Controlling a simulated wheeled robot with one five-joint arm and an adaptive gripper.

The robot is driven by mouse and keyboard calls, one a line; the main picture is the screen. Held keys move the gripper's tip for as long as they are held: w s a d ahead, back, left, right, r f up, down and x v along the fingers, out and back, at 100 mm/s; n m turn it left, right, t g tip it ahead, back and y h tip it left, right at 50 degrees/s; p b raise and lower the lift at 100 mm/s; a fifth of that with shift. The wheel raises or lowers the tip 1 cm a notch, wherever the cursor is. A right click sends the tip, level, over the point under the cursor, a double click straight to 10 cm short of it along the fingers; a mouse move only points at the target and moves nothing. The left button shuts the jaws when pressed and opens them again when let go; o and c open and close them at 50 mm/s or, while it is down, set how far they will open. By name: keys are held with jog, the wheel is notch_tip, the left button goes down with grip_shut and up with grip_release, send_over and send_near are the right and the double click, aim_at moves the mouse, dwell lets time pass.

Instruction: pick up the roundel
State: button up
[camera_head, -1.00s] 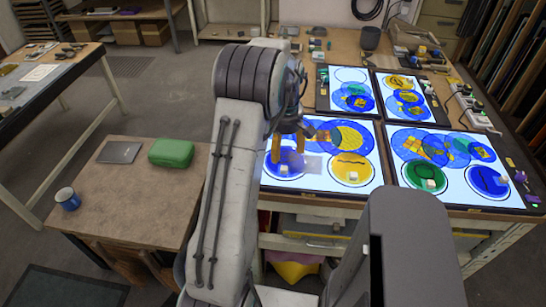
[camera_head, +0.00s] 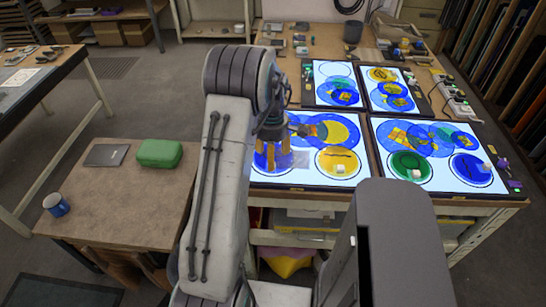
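Several lit panels lie on the workbench with coloured glass roundels on them. On the front left panel (camera_head: 300,179), a blue roundel is largely hidden behind my gripper (camera_head: 273,165). The gripper points down with its two orange fingers apart, and only blue shows between them. I cannot tell whether the fingertips touch the glass. A yellow roundel (camera_head: 324,168) with a dark line and a small white block lies to the right.
Two smaller lit panels (camera_head: 351,103) stand behind, with more overlapping discs. A low brown table (camera_head: 110,205) at left holds a green case (camera_head: 159,154), a blue mug (camera_head: 56,205) and a dark flat slab (camera_head: 107,155). Racks of dark sheets (camera_head: 500,65) stand at right.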

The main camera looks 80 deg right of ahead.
jog(key=shift+f, duration=1.8)
grip_shut()
